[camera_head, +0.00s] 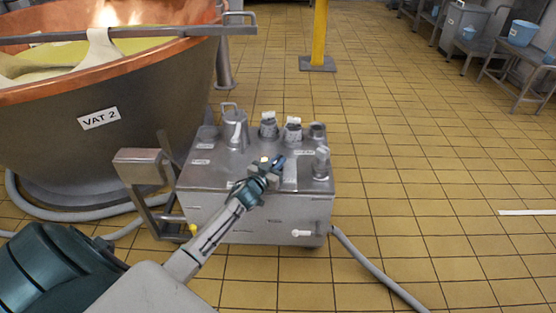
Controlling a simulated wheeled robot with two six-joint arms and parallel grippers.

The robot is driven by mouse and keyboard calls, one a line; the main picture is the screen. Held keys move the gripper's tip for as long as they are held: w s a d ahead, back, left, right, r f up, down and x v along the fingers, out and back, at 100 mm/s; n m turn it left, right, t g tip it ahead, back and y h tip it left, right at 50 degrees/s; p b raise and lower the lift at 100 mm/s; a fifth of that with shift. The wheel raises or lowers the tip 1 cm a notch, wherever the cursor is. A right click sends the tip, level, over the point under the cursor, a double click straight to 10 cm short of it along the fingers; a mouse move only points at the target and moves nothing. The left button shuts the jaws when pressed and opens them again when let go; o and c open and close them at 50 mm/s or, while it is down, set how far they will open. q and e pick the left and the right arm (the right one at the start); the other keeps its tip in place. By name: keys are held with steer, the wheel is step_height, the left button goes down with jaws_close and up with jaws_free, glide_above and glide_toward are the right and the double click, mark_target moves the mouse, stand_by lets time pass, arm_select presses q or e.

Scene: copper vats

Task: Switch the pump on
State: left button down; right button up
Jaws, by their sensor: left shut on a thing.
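The pump (262,214) is a grey metal box-shaped unit standing on the tiled floor in the middle of the head view. Several metal fittings stand along its top, and a metal frame handle (140,168) is on its left side. My left gripper (273,164) is at the front part of the pump's top. It is shut on a small part there, mostly hidden by the jaws; I cannot tell the switch's position. A small pale and orange spot shows beside the jaws. My right gripper is not in view.
A copper vat (158,93) labelled VAT 2 stands at the left, close behind the pump. A grey hose (375,271) runs from the pump to the lower right. A yellow post (319,35) stands behind. The floor at right is mostly clear.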

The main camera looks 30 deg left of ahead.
arm_select(q)
steer(key=shift+d, duration=0.1)
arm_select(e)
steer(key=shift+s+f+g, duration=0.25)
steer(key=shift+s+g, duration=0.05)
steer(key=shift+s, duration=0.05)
arm_select(q)
steer(key=c, duration=1.5)
jaws_free()
